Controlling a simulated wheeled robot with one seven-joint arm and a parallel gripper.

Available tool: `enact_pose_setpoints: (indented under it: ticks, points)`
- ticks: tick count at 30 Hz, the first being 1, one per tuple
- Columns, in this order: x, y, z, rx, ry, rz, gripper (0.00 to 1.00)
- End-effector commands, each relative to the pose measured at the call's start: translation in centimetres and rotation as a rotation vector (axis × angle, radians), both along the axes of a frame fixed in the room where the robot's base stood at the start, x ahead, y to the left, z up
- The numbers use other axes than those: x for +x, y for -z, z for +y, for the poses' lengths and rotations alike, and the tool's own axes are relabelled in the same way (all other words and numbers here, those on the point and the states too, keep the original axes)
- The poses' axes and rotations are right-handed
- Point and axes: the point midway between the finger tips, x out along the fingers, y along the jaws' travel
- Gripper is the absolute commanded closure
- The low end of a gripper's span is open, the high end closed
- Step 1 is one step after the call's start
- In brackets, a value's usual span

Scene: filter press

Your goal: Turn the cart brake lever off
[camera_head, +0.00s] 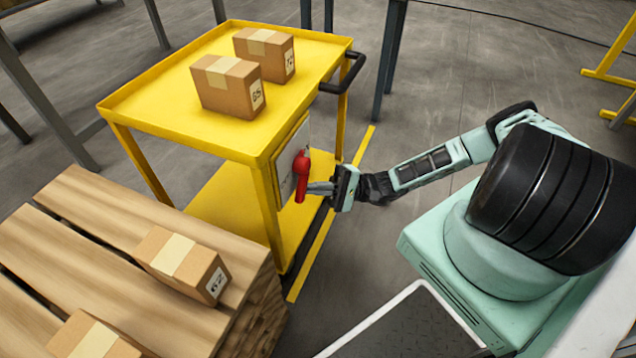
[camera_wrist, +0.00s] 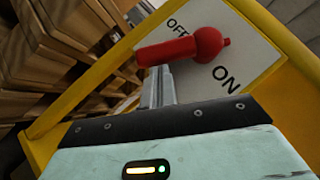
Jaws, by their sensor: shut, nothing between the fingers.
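The red brake lever (camera_head: 301,178) is on a pale panel (camera_wrist: 255,52) on the yellow cart's (camera_head: 181,126) side. In the head view its arm hangs down from a rounded knob. In the wrist view the lever (camera_wrist: 180,48) lies across the panel, its arm running left from the knob. The OFF label is above the arm and the ON label below the knob. My gripper (camera_head: 311,188) is shut and empty, its fingertips against or very close to the lever's arm. In the wrist view the fingertips (camera_wrist: 161,72) are just below the arm; contact is unclear.
Two cardboard boxes (camera_head: 228,86) (camera_head: 265,54) sit on the cart's top tray. A wooden pallet (camera_head: 110,220) with boxes (camera_head: 184,265) stands at the lower left, close to the cart. A black push handle (camera_head: 345,76) sticks out at the cart's far right corner.

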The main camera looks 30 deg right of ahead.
Motion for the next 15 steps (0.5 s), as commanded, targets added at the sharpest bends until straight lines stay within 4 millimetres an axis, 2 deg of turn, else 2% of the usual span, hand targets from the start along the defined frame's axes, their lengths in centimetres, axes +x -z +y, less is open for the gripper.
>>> enact_pose_setpoints:
  ticks: [7, 15]
  points:
    - [-0.7, -0.1, 1.2, 0.146, 0.0, 0.095, 1.0]
    - [-1.1, -0.2, 1.7, 0.144, 0.0, 0.095, 1.0]
